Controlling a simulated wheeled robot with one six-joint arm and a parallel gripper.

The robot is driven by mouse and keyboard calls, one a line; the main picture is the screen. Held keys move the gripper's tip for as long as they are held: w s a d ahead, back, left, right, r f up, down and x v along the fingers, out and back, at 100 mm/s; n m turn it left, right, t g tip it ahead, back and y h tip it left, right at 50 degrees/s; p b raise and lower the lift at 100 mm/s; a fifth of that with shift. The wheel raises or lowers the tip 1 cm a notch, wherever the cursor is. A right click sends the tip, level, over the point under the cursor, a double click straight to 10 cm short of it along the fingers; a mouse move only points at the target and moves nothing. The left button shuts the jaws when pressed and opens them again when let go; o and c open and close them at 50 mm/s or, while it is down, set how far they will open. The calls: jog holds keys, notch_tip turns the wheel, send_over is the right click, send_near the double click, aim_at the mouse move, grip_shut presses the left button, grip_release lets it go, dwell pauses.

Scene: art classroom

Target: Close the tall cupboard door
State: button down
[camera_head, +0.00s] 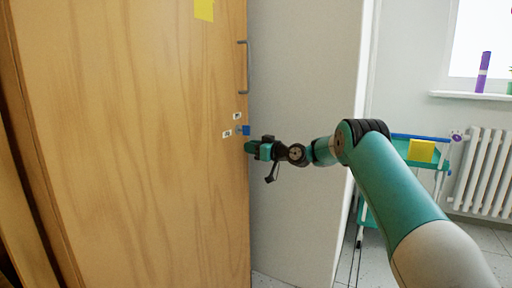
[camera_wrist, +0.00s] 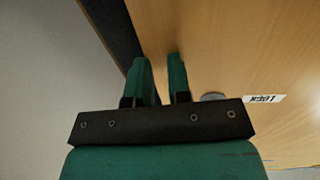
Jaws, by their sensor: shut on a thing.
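The tall cupboard door (camera_head: 140,150) is a wide light-wood panel filling the left of the head view. It has a grey bar handle (camera_head: 246,68) near its right edge. Below are small white labels and a blue piece (camera_head: 246,130) by the lock. My gripper (camera_head: 250,148) is at the door's right edge, just below the blue piece. In the wrist view my gripper (camera_wrist: 160,75) has its two fingers a little apart against the door (camera_wrist: 225,45), beside its dark edge. It appears shut on the door's edge; the contact is partly hidden. How far the door stands open is unclear.
A pale grey panel (camera_head: 300,110) stands right of the door. Behind my arm is a teal trolley (camera_head: 433,161) with a yellow piece (camera_head: 421,151). A white radiator (camera_head: 485,170) is at the far right, below a window sill. Some tiled floor shows at the bottom.

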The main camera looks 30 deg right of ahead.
jog(key=d+v, duration=0.1)
jog(key=v, duration=1.3)
jog(key=shift+w+d+b, duration=0.2)
jog(key=shift+w+b, duration=0.15)
jog(key=shift+w, duration=0.1)
jog(key=s+a+r+n+g+y, duration=0.1)
jog(key=a+g, duration=0.1)
jog(key=a, duration=0.4)
jog(key=s+a+r+g, duration=0.1)
jog(key=a+r+g, duration=0.1)
jog(key=a, duration=0.5)
jog(key=s+a+n+g, duration=0.1)
jog(key=s+a+g, duration=0.5)
jog(key=s+a, duration=0.8)
jog(key=s+a+f+g+h, duration=0.2)
jog(key=s+a+g+h, duration=0.1)
jog(key=s, duration=1)
jog(key=s+a+f+g+h, duration=0.2)
jog(key=s+a+g, duration=0.1)
jog(key=s, duration=1)
notch_tip(320, 180, up, 32)
jog(key=p, duration=3.2)
jog(key=shift+s+m, duration=0.15)
jog(key=shift+m, duration=0.15)
